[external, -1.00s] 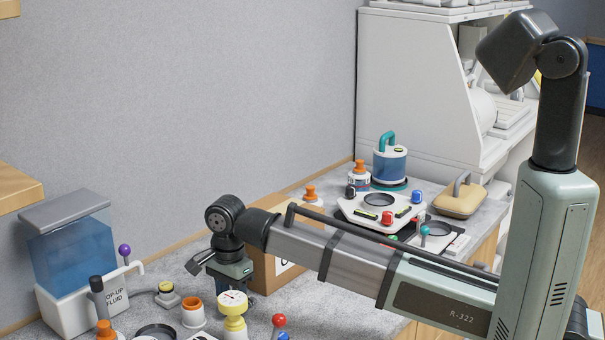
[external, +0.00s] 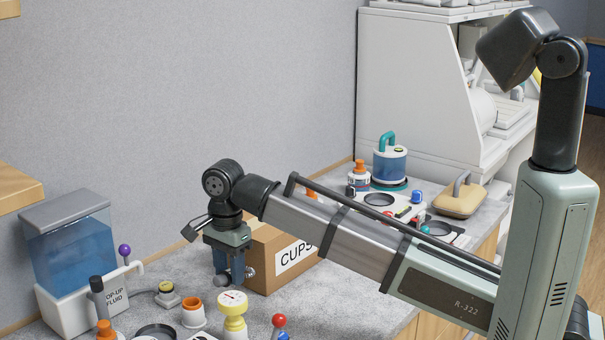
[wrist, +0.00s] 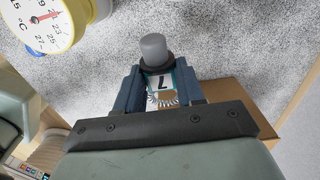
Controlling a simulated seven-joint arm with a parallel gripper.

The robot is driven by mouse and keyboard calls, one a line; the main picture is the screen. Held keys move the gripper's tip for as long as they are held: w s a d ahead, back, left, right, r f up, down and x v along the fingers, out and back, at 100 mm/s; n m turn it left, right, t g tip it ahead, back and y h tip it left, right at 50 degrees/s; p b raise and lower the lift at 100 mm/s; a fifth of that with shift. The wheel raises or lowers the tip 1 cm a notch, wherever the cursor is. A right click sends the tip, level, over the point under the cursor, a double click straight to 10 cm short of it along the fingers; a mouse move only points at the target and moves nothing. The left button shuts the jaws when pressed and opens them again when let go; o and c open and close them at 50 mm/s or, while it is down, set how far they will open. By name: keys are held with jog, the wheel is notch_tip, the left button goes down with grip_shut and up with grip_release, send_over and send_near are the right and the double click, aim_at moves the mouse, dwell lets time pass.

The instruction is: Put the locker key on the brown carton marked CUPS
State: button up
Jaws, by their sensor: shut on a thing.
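My gripper (external: 228,268) points down just left of the brown carton marked CUPS (external: 262,268), on its near side. In the wrist view my gripper (wrist: 160,88) is shut on the locker key (wrist: 163,82), which shows a white and teal tag with a dark character, a coil and a grey rounded end. A small grey part of it shows beside the fingers in the external view. The carton (wrist: 240,93) also shows in the wrist view, beside and behind the right finger. My arm covers part of the carton's top.
A yellow gauge (external: 234,308) stands close below my gripper, with an orange-rimmed white cup (external: 193,313) beside it. A blue pop-up fluid tank (external: 75,262) stands at the left. A red-knobbed lever (external: 279,321) is near the front. Instruments and a tan case (external: 460,200) fill the back.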

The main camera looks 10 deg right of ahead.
jog(key=shift+r, duration=0.9)
jog(key=shift+a+r, duration=0.15)
jog(key=shift+w+a+n+t+h, duration=0.2)
jog(key=shift+w+n+t+h, duration=0.25)
jog(key=shift+n+t, duration=0.35)
jog(key=n+t, duration=0.1)
jog(key=n, duration=0.1)
jog(key=shift+w+a+r+n+t+h, duration=0.2)
jog(key=shift+n+t+h, duration=0.1)
jog(key=shift+t, duration=0.1)
jog(key=w+r+n+t, duration=0.1)
jog(key=r+n+t, duration=0.1)
jog(key=n+t, duration=0.15)
notch_tip(320, 180, up, 12)
jog(key=n+t+y, duration=0.1)
jog(key=t+y, duration=0.1)
jog(key=t, duration=1.1)
send_over(264, 232)
jog(key=shift+h, duration=0.25)
jog(key=shift+f, duration=4.95)
jog(key=shift+f, duration=0.1)
